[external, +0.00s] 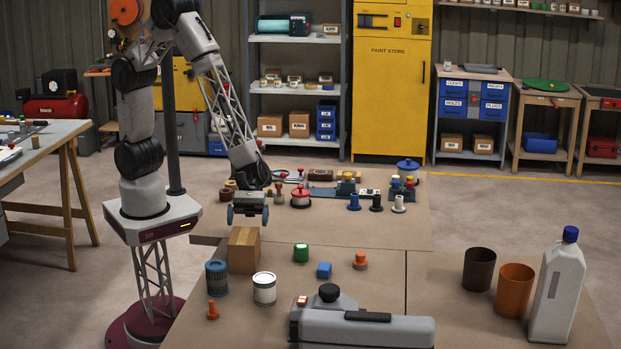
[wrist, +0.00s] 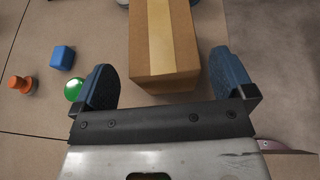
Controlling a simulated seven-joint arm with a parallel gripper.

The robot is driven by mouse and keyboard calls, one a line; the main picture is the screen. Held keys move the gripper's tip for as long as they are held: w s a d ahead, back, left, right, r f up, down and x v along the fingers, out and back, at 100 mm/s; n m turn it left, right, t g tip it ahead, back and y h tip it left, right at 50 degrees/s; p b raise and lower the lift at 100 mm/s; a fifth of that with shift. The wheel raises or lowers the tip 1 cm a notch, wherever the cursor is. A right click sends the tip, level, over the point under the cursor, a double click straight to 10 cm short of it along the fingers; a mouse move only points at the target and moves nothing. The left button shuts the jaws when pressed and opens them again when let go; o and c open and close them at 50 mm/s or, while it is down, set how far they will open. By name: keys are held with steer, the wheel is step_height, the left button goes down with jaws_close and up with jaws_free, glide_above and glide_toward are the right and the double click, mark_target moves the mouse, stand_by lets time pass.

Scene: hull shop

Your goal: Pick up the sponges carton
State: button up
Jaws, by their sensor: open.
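A brown cardboard carton (external: 244,250) with a lighter tape strip stands on the near table in the external view; no label is readable on it. In the wrist view the carton (wrist: 163,45) lies ahead, with its near end between the two blue fingertips. My gripper (external: 248,214) is above the carton in the external view, fingers pointing down. In the wrist view my gripper (wrist: 160,85) is open, with a finger on each side of the carton and a gap visible on the left. I cannot tell how far the fingertips are above it.
A blue-grey ribbed jar (external: 216,278) and a white tin (external: 264,288) stand close in front of the carton. A large grey machine (external: 365,328) is at the front.

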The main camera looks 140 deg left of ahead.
mark_target(245, 232)
steer(key=shift+w+d+f, duration=0.1)
steer(key=shift+w+d, duration=0.05)
steer(key=shift+x, duration=2.55)
steer(key=shift+c, duration=0.3)
steer(key=c, duration=0.8)
